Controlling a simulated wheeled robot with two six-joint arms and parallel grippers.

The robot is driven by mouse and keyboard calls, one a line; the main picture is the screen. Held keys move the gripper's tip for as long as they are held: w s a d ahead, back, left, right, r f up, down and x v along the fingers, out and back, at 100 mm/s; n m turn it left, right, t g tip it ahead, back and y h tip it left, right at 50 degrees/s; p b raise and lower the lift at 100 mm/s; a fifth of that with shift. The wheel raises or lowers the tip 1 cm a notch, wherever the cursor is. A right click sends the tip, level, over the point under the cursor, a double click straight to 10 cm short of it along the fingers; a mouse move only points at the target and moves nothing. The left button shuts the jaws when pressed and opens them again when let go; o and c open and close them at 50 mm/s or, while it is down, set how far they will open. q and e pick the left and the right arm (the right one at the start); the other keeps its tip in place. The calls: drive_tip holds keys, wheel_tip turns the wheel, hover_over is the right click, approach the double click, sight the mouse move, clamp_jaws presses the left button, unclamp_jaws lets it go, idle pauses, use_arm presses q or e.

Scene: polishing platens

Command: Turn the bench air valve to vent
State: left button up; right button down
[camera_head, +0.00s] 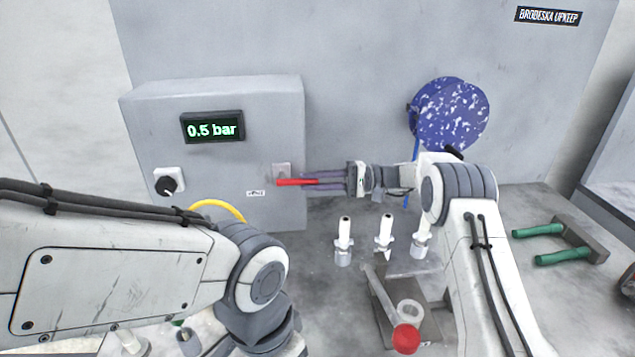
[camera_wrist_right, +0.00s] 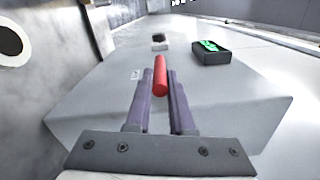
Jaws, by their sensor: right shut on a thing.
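The air valve's red lever (camera_head: 288,182) is on the front of a grey cabinet (camera_head: 215,95), in front of a small light plate (camera_head: 281,169). It lies about level in the head view. My right gripper (camera_head: 306,182) reaches in from the right and is shut on the lever, its purple fingers on either side. The right wrist view shows the red lever (camera_wrist_right: 160,74) between the fingers. A small label (camera_head: 256,193) sits left of the lever, too small to read surely. The display (camera_head: 213,128) reads 0.5 bar. My left arm crosses the lower left; its gripper is not seen.
A black knob (camera_head: 168,184) and a yellow hose (camera_head: 218,208) are left of the valve. White nozzle-like pieces (camera_head: 384,235) stand below my right arm. A red-knobbed fixture (camera_head: 406,338), green handles (camera_head: 560,255) and a blue speckled disc (camera_head: 449,113) are nearby.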

drive_tip(key=c, duration=0.8)
unclamp_jaws()
drive_tip(key=d, duration=0.3)
drive_tip(key=d+b, duration=0.1)
drive_tip(key=d, duration=0.3)
drive_tip(key=w+d+b, duration=0.1)
drive_tip(key=d, duration=0.2)
drive_tip(key=shift+w+d+f, duration=0.1)
drive_tip(key=shift+d, duration=0.1)
